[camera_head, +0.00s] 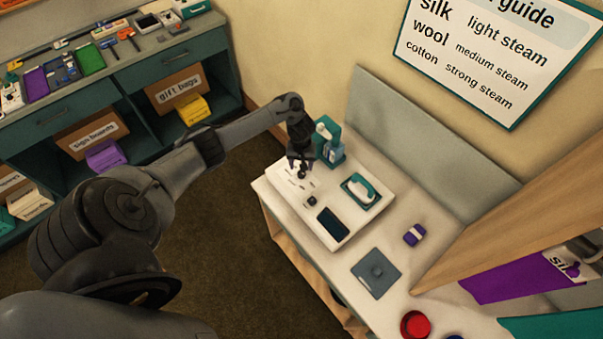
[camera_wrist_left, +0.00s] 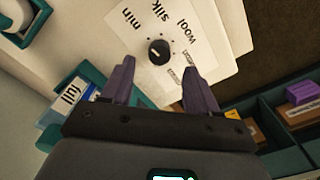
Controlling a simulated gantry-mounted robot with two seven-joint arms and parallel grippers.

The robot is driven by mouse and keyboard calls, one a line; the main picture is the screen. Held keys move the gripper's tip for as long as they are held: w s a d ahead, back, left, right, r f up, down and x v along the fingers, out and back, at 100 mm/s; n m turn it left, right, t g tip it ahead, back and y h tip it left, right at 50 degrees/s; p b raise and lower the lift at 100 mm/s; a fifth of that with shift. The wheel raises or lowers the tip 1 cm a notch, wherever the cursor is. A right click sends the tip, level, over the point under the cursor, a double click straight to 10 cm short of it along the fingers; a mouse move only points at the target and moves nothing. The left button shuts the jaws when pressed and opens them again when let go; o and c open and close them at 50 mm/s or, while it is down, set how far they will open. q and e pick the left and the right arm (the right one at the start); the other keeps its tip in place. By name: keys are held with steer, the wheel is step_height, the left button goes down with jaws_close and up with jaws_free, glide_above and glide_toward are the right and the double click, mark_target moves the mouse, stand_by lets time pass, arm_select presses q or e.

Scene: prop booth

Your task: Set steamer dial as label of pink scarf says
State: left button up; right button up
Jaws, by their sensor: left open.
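The steamer dial is a round black knob (camera_head: 311,201) on a white panel. It also shows in the left wrist view (camera_wrist_left: 159,52), with "min", "silk", "wool" and a smaller, unreadable word around it. Its exact pointer setting is hard to read. My left gripper (camera_head: 301,165) is open and empty above the panel; in the wrist view its fingers (camera_wrist_left: 160,82) are spread just short of the dial. I see no clearly pink scarf.
A wall guide (camera_head: 490,60) pairs silk, wool and cotton with steam strengths. A red round item (camera_head: 415,324) and grey plate (camera_head: 376,272) lie in front.

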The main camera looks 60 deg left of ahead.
mark_target(301, 174)
arm_select(q)
steer(key=shift+f+b, duration=0.6)
steer(key=shift+f, duration=2)
steer(key=c, duration=1)
steer(key=shift+c, duration=0.2)
